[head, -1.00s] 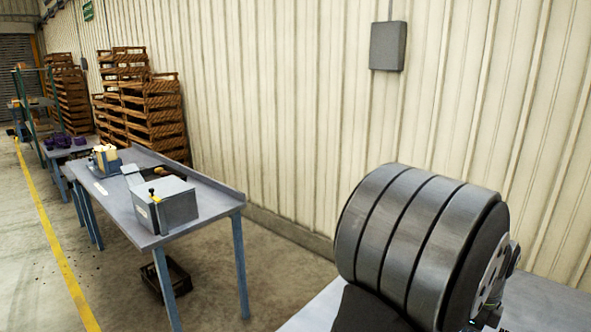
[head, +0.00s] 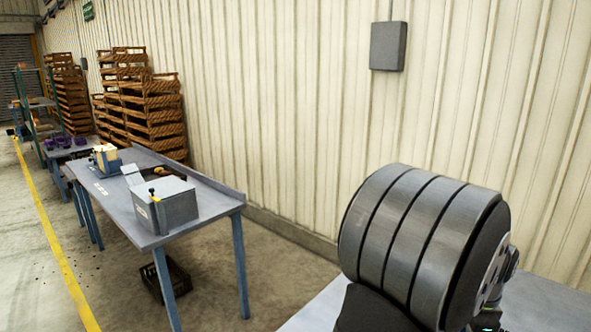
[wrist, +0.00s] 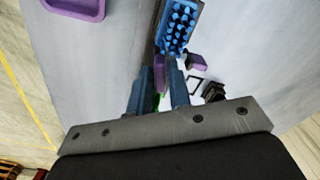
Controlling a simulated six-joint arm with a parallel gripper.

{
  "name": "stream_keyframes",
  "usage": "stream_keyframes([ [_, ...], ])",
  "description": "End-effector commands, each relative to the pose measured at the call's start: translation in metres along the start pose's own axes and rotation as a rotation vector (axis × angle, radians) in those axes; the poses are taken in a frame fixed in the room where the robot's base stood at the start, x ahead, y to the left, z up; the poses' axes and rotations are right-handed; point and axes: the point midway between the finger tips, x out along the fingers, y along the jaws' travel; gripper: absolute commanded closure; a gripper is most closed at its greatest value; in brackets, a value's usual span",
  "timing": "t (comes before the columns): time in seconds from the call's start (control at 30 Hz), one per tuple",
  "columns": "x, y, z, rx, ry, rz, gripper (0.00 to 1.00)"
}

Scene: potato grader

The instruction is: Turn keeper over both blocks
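In the wrist view my gripper (wrist: 158,82) points away from the camera, its two blue fingers apart. A narrow purple piece (wrist: 158,70) shows between the fingertips, with a bit of green behind it. Whether the fingers press on it I cannot tell. Just past it is a blue block with rows of pegs (wrist: 178,20), partly cut by the top edge. A small purple block (wrist: 196,62) lies right of the fingers. Which of these is the keeper I cannot tell. The head view does not show my gripper or these parts.
A dark clip-like object (wrist: 213,91) and a small dark-edged frame lie right of the fingers. A purple tray (wrist: 75,12) is at the upper left, with bare grey surface between. The head view shows a separate workbench (head: 142,236) with metal boxes, and stacked wooden crates (head: 150,108).

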Motion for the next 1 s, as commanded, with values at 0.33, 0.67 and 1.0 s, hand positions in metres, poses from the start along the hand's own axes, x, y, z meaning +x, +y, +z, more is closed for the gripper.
stream_keyframes([
  [0.33, 0.0, 0.0, 0.0, -0.001, 0.0, 0.0, 0.67],
  [0.67, -0.035, -0.006, -0.005, 0.043, 0.006, -0.007, 0.67],
  [1.0, -0.172, -0.002, -0.001, 0.232, 0.002, -0.003, 0.67],
])
